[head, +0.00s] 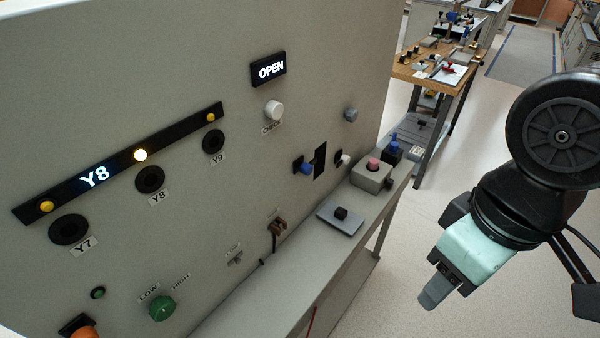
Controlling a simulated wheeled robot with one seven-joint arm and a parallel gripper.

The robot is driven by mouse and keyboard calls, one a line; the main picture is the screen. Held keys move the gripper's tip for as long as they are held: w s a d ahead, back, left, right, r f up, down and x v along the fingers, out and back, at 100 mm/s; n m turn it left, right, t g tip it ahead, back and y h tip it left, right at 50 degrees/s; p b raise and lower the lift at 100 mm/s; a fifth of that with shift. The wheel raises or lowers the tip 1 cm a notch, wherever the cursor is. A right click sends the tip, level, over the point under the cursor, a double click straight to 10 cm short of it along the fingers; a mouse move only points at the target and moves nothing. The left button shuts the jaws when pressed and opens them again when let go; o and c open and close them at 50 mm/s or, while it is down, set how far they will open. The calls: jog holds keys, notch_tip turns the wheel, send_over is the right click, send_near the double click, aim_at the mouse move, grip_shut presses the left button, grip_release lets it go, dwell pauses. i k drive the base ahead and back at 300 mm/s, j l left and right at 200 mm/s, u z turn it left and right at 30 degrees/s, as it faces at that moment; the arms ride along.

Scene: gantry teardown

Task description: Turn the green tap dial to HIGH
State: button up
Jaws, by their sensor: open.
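The green tap dial (162,309) is a round knob low on the grey upright panel, at the lower left of the head view. The word LOW is printed at its upper left and HIGH at its upper right. I cannot make out a pointer mark on the dial, so its setting is unclear. My gripper (432,296) hangs at the right of the view, past the ledge and well apart from the dial. It touches nothing that I can see. Its fingers overlap from this angle, so the gap between them is hidden.
A ledge (290,305) runs along the panel's foot, with a grey plate (340,221) and a grey box with a pink button (371,175). An orange knob (84,332) and a small green button (98,293) sit left of the dial. Open floor lies right of the ledge.

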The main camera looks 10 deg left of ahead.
aim_at(161, 308)
jog(key=k+j+u, duration=0.1)
jog(key=u, duration=0.2)
jog(key=k+u, duration=0.1)
jog(key=u, duration=0.2)
jog(key=k+u, duration=0.1)
jog(key=u, duration=0.8)
